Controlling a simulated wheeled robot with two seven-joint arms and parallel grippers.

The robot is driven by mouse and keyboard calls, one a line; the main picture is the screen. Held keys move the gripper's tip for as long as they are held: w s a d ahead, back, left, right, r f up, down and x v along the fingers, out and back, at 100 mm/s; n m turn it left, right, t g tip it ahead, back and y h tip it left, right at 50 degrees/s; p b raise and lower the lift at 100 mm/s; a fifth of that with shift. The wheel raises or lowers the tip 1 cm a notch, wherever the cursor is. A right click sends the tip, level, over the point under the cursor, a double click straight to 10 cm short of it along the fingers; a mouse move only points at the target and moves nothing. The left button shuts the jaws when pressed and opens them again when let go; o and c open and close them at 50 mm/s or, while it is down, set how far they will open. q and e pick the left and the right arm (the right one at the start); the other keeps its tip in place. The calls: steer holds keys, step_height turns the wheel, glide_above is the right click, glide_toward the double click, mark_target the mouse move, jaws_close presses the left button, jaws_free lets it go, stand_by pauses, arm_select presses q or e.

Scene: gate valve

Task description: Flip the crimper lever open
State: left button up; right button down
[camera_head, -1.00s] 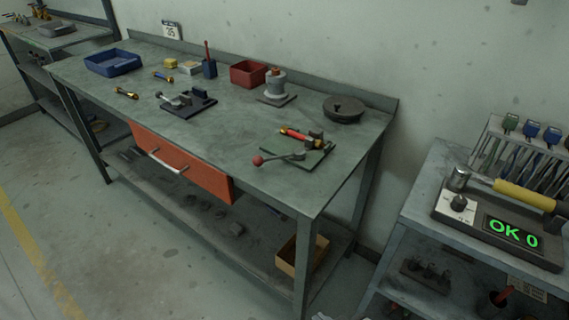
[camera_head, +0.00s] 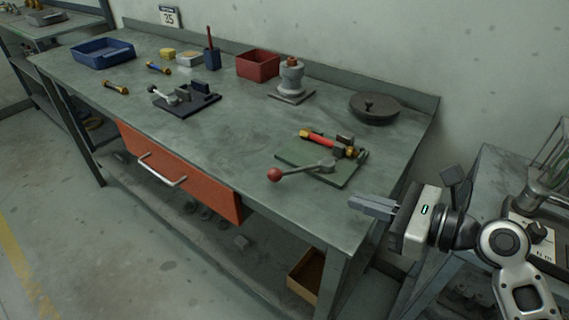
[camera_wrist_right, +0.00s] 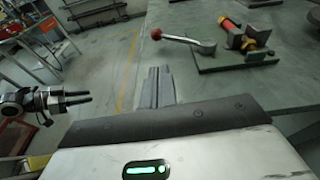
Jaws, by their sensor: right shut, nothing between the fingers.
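The crimper sits on a green base plate (camera_head: 298,167) near the right front of the workbench. Its grey lever (camera_head: 308,170) ends in a red ball knob (camera_head: 275,174), which points left toward the front edge. A red and gold cylinder (camera_head: 318,138) lies in the crimper. The lever also shows in the right wrist view (camera_wrist_right: 181,39). My right gripper (camera_head: 366,206) is shut and empty, to the right of the knob and apart from it, by the bench's right front corner. My left gripper (camera_wrist_right: 84,97) shows only at the left of the right wrist view; its jaw gap is unclear.
A black-based clamp fixture (camera_head: 190,103), a red bin (camera_head: 257,64), a grey post on a plate (camera_head: 291,83) and a round dark lid (camera_head: 374,106) stand on the workbench (camera_head: 215,145). The bench top left of the knob is clear. A side cart (camera_head: 487,172) stands right.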

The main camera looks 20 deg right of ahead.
mark_target(282, 175)
steer(key=shift+w+r, duration=0.2)
steer(key=shift+r, duration=0.05)
steer(key=shift+s, duration=0.1)
steer(key=shift+s+r, duration=0.1)
steer(key=shift+s, duration=0.1)
steer(key=shift+w+a, duration=0.25)
steer(key=x, duration=1.3)
steer(key=shift+w+a, duration=0.1)
steer(key=shift+a, duration=0.05)
arm_select(q)
steer(key=shift+s+f, duration=0.1)
steer(key=shift+s, duration=0.25)
steer(key=shift+p, duration=0.3)
arm_select(e)
steer(key=shift+w, duration=0.15)
